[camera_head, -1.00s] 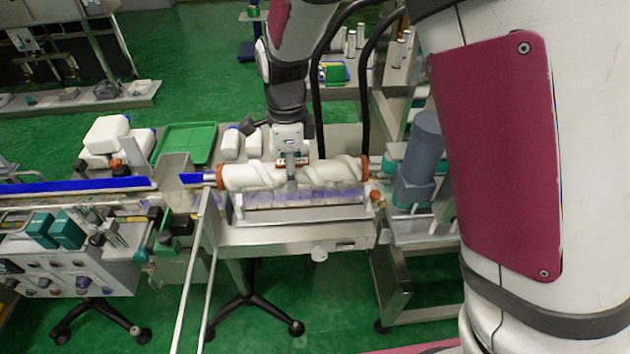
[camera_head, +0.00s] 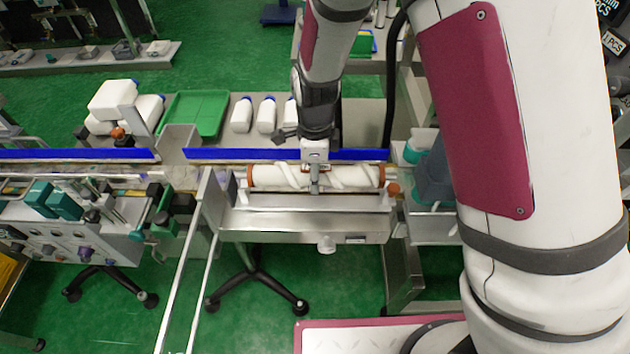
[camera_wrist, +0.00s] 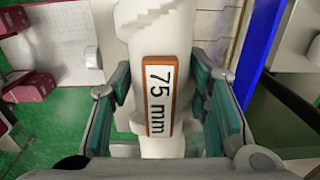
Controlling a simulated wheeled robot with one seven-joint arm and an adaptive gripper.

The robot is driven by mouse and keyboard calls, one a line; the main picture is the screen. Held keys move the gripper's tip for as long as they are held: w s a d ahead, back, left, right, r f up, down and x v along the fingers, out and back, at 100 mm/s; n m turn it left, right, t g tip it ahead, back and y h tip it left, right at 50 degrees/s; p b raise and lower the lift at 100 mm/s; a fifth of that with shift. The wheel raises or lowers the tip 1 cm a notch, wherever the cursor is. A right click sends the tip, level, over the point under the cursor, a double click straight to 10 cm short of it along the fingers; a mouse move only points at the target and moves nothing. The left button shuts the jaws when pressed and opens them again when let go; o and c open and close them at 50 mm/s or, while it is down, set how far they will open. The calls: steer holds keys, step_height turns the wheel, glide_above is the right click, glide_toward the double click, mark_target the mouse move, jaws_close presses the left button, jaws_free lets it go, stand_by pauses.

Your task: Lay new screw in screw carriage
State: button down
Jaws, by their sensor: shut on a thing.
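The new screw (camera_head: 275,177) is a white spiral with an orange-brown ring at each end, lying level from left to right. My gripper (camera_head: 315,186) is shut on its middle from above. In the wrist view the white screw (camera_wrist: 162,25) runs between the teal finger pads, and an orange-framed label on it reads "75 mm" (camera_wrist: 160,97). The screw carriage (camera_head: 300,203) is a grey metal trough along the front of the machine. The screw is over it, between its end parts; whether it touches the carriage is hidden.
A blue rail (camera_head: 230,154) runs just behind the screw. White bottles (camera_head: 266,114) and a green tray (camera_head: 196,113) stand behind it. An orange knob (camera_head: 393,189) is by the screw's right end. A grey motor (camera_head: 436,178) with teal parts stands farther right.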

steer(key=shift+f, duration=1.5)
steer(key=shift+f, duration=0.1)
steer(key=c, duration=0.9)
jaws_free()
